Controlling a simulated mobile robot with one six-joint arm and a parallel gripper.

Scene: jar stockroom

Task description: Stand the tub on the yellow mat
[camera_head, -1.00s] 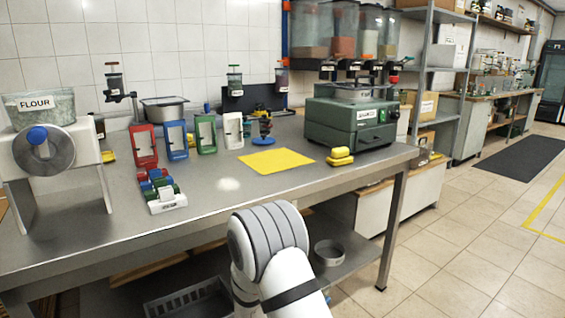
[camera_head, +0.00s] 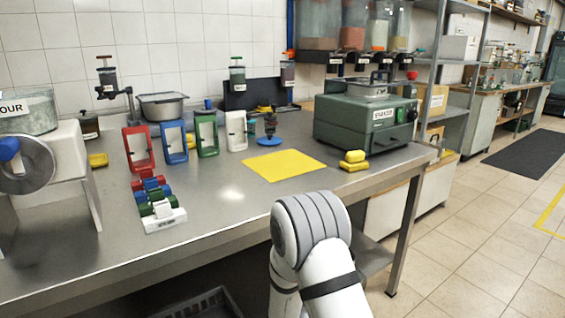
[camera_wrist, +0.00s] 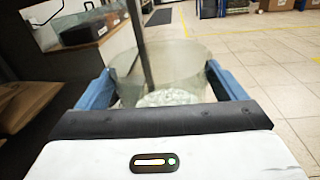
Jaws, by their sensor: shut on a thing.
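The yellow mat (camera_head: 285,165) lies flat and bare on the steel bench in the head view. A clear, round tub (camera_wrist: 183,60) with pale, grainy contents at its bottom shows in the wrist view. My gripper (camera_wrist: 163,82) has blue fingers on both sides of the tub and is shut on it. The floor and a dark post show through or behind the tub. Gripper and tub are not visible in the head view, where only my arm shows, in front of the bench.
On the steel bench (camera_head: 240,198), a green scale-like machine (camera_head: 365,125) and a yellow block (camera_head: 354,161) stand right of the mat. A blue-based stamp-like tool (camera_head: 270,130) and coloured frames (camera_head: 207,134) stand behind and left. The bench's front edge lies between my arm and the mat.

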